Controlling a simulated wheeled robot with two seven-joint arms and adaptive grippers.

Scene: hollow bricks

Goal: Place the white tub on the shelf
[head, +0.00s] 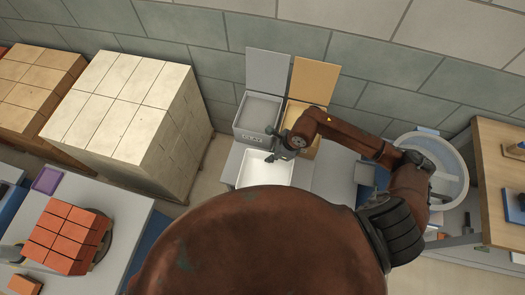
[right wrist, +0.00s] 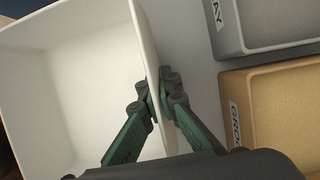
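The white tub (head: 265,168) is an open, box-shaped container on a pale work surface near the middle of the head view. It fills the left of the right wrist view (right wrist: 55,85), and its inside looks empty. My right gripper (head: 274,154) is at the tub's far rim. In the right wrist view its green and dark fingers (right wrist: 157,92) are on either side of one tub wall and closed on it. My left gripper is not in view. I cannot tell which surface is the shelf.
A grey lidded bin (head: 257,115) and a tan lidded bin (head: 303,142) stand just behind the tub, lids up. A round grey basin (head: 452,165) and a wooden table (head: 497,185) are at right. Pale stacked blocks (head: 125,110) and orange bricks (head: 68,235) are at left.

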